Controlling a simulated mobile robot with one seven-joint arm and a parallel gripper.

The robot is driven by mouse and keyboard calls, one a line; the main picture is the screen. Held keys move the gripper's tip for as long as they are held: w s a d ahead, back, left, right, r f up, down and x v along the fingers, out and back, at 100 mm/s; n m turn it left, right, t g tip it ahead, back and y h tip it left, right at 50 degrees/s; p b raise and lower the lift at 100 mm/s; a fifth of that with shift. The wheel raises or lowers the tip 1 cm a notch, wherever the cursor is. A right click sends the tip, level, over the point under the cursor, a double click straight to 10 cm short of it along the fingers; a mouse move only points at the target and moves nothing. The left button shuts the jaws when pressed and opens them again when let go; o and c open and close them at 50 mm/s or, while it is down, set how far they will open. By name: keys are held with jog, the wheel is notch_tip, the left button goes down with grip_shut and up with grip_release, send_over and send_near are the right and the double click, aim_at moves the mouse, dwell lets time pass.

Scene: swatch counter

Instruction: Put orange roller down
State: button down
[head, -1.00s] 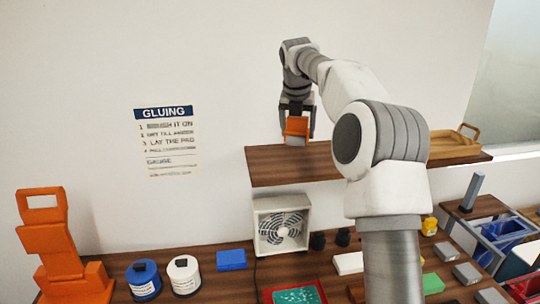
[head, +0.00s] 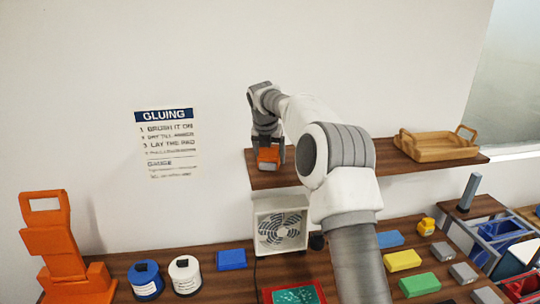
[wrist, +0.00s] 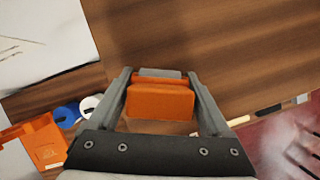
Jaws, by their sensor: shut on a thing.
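The orange roller (head: 267,156) is held between the fingers of my gripper (head: 268,165) at the left end of the wall shelf (head: 330,171). In the wrist view the roller (wrist: 160,100) sits between both fingers of my gripper (wrist: 158,82), with a grey part at its far side. The brown wood of the shelf (wrist: 230,50) fills much of that view beyond the roller. I cannot tell whether the roller touches the shelf.
A wooden tray (head: 437,147) stands on the shelf's right end. Below are a fan (head: 280,228), an orange stand (head: 58,245), a blue pot (head: 145,280), a white pot (head: 185,275) and several coloured blocks. The shelf between roller and tray is partly hidden by my arm.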

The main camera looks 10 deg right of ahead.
jog(key=shift+s+f, duration=0.2)
jog(key=shift+f, duration=0.45)
grip_release()
jog(key=shift+f, duration=0.2)
